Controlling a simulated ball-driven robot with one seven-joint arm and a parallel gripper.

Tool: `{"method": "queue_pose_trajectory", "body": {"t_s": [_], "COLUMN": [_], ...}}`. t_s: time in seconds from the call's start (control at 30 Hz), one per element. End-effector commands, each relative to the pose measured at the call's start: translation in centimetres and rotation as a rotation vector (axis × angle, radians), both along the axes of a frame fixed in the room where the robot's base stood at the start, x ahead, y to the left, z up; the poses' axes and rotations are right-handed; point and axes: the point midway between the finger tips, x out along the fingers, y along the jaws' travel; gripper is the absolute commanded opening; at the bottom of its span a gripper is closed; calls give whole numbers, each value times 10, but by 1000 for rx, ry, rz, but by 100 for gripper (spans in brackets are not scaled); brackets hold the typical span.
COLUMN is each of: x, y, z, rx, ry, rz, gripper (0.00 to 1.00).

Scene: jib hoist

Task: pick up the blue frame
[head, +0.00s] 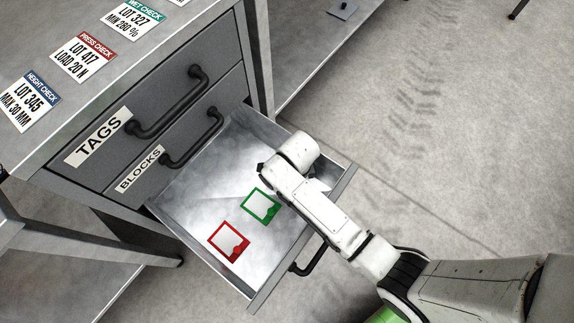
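I see no blue frame; my arm covers part of the open drawer (180,198), and it may be hidden there. A green frame (247,213) with a pale centre lies flat on the drawer floor, just below my wrist in the picture. A red frame (218,256) lies flat nearer the drawer's front left corner. My wrist (298,150) is over the right part of the drawer. It hides my gripper's fingers, so I cannot see whether they are open or hold anything.
The open drawer has low metal walls and a dark front handle (310,262). Above it are closed drawers labelled TAGS (100,137) and BLOCKS (139,168). Several check cards, including a red-topped card (83,57), lie on the bench top. Bare concrete floor is clear at right.

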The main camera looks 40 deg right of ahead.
Motion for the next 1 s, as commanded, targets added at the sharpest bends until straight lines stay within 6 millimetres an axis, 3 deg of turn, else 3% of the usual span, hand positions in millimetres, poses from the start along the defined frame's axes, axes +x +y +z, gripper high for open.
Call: {"method": "queue_pose_trajectory", "body": {"t_s": [0.13,0.67,1.0], "x": [0,0,0], "y": [0,0,0], "z": [1,1,5], "rx": [0,0,0], "ry": [0,0,-1], "rz": [0,0,0], "gripper": [50,0,0]}}
